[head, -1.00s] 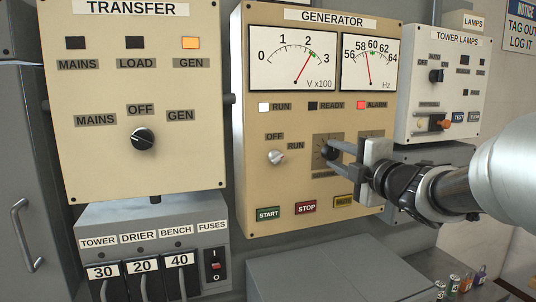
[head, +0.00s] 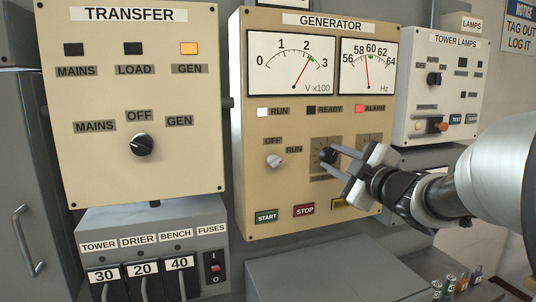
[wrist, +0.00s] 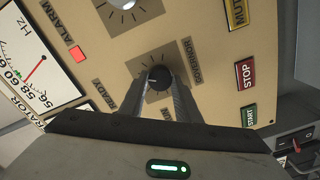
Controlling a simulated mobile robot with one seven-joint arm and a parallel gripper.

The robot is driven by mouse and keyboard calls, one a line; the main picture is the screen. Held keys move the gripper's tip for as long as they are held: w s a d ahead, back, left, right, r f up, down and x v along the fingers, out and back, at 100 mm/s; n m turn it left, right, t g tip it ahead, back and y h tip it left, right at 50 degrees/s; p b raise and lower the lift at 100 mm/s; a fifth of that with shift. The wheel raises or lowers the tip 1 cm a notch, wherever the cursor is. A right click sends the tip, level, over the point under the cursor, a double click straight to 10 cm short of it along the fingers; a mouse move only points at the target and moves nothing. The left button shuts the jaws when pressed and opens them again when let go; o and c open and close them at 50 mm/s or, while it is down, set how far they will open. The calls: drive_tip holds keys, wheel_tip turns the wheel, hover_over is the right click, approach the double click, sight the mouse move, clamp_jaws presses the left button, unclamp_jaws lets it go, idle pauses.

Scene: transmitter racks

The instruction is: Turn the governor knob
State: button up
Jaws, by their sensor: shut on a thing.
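The governor knob (wrist: 158,78) is round and black with a pale pointer mark. It sits on the cream generator panel (head: 255,190), with the governor label beside it in the wrist view. My gripper (head: 333,156) is shut on the knob, one finger on each side. In the head view the fingers partly cover the knob (head: 328,155). The Hz meter (head: 368,66) above has its needle a little below 60. The V x100 meter (head: 291,63) has its needle between 2 and 3.
The red alarm lamp (head: 361,108) and white run lamp (head: 262,112) are lit. A second knob dial lies beside the governor, mostly behind my gripper in the head view. Start (head: 265,216) and stop (head: 304,211) buttons sit below. A grey cabinet top (head: 320,265) is under the panel.

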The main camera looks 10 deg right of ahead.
drive_tip(key=shift+m+p, duration=0.35)
drive_tip(key=shift+m, duration=0.85)
drive_tip(key=o, duration=1)
drive_tip(key=shift+o, duration=0.2)
drive_tip(key=shift+s, duration=0.1)
drive_tip(key=s+d+p, duration=0.1)
drive_tip(key=s+d, duration=0.2)
drive_tip(key=s, duration=1.4)
drive_tip(key=shift+d, duration=0.2)
